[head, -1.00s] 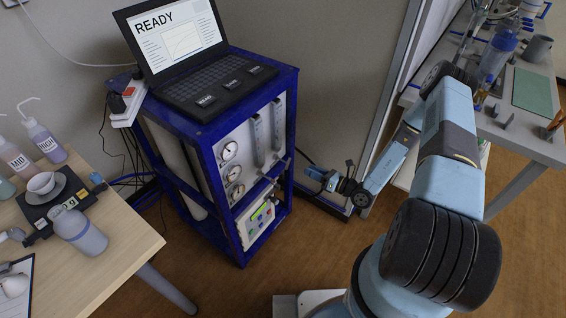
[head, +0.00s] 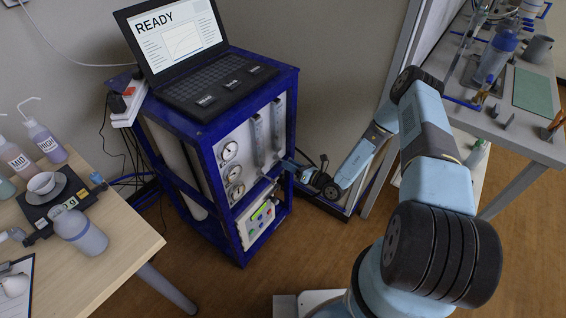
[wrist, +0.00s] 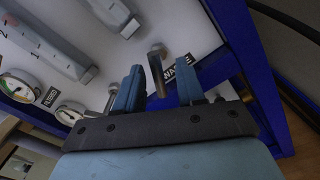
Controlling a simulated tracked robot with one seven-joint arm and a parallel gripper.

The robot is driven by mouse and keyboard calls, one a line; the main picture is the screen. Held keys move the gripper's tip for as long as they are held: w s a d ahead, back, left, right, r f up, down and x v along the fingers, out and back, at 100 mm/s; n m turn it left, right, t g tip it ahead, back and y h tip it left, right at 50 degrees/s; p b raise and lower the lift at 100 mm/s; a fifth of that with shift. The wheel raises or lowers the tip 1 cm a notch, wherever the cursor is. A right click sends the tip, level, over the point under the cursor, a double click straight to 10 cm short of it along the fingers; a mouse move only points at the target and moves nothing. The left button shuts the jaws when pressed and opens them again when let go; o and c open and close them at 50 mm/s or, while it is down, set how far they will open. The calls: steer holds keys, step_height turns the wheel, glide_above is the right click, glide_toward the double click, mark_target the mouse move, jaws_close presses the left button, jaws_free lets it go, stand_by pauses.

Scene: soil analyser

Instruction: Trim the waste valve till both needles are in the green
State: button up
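The blue-framed analyser (head: 205,130) has a white panel with round gauges (head: 229,151). Two dials show in the wrist view, one of them (wrist: 20,88) with a coloured arc; I cannot read the needles. A metal valve lever (wrist: 157,72) stands out from the panel beside a black label (wrist: 185,76) that seems to read WASTE. My gripper (wrist: 160,85) is open, its blue fingers either side of the lever in the picture. The left finger looks closer to it; contact is unclear. In the head view my gripper (head: 287,165) is at the panel's right side, small and partly hidden.
A second metal lever (wrist: 110,98) is left of my fingers. Flow tubes (wrist: 50,40) run along the panel. A laptop (head: 185,55) reading READY sits on top. A wooden table (head: 120,225) stands left, a grey bench (head: 525,145) right.

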steer(key=shift+x, duration=1.55)
steer(key=shift+c, duration=0.4)
steer(key=shift+d, duration=0.1)
jaws_close()
